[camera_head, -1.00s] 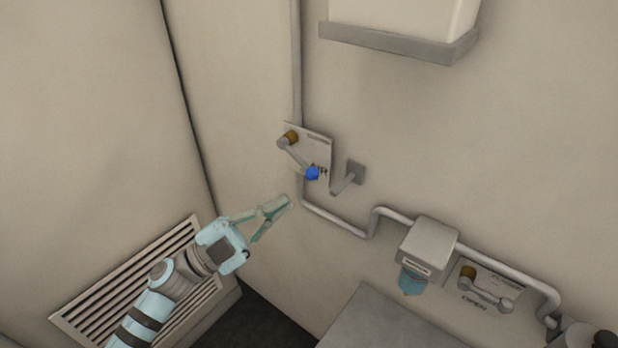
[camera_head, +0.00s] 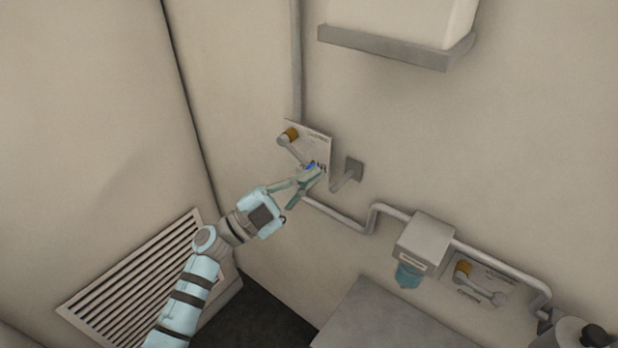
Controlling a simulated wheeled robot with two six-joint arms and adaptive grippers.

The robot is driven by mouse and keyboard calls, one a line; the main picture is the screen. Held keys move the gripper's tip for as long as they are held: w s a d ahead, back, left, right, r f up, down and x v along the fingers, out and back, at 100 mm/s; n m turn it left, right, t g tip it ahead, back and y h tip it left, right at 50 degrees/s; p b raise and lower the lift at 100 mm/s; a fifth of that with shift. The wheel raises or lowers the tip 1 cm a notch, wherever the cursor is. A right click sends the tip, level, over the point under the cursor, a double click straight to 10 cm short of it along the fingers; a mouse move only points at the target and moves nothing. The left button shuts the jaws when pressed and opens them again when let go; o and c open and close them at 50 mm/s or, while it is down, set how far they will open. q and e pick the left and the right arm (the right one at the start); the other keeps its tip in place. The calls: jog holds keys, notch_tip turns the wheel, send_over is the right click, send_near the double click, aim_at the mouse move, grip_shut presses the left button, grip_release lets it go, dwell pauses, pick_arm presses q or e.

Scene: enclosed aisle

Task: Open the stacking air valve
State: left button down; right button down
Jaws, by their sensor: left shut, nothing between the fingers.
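A valve with a brass-coloured hub (camera_head: 291,134), a grey lever (camera_head: 292,151) and a blue knob (camera_head: 309,167) is mounted on a pale label plate (camera_head: 318,143) on the wall. My left gripper (camera_head: 312,178) is at the lower end of this lever. Its fingers are shut with nothing between them and cover most of the blue knob; whether they touch it I cannot tell. My right gripper is not in view.
A bracket (camera_head: 350,174) sticks out just right of the valve. A pipe (camera_head: 340,214) runs below it to a grey box with a blue bowl (camera_head: 409,275). A wall cabinet (camera_head: 390,45) hangs above.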

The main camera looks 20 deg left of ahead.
pick_arm(q)
jog(key=shift+f, duration=0.1)
jog(key=shift+a+f+m+g, duration=0.15)
jog(key=shift+f+m+g, duration=0.15)
jog(key=shift+m, duration=0.2)
jog(key=shift+f+m, duration=0.15)
jog(key=shift+m, duration=0.25)
jog(key=w+a+f+m+g+y, duration=0.2)
jog(key=a+f+m+g, duration=0.3)
jog(key=m, duration=0.4)
jog(key=shift+a+f+y+b, duration=0.15)
jog(key=shift+f+y+b, duration=0.1)
jog(key=shift+y+b, duration=0.25)
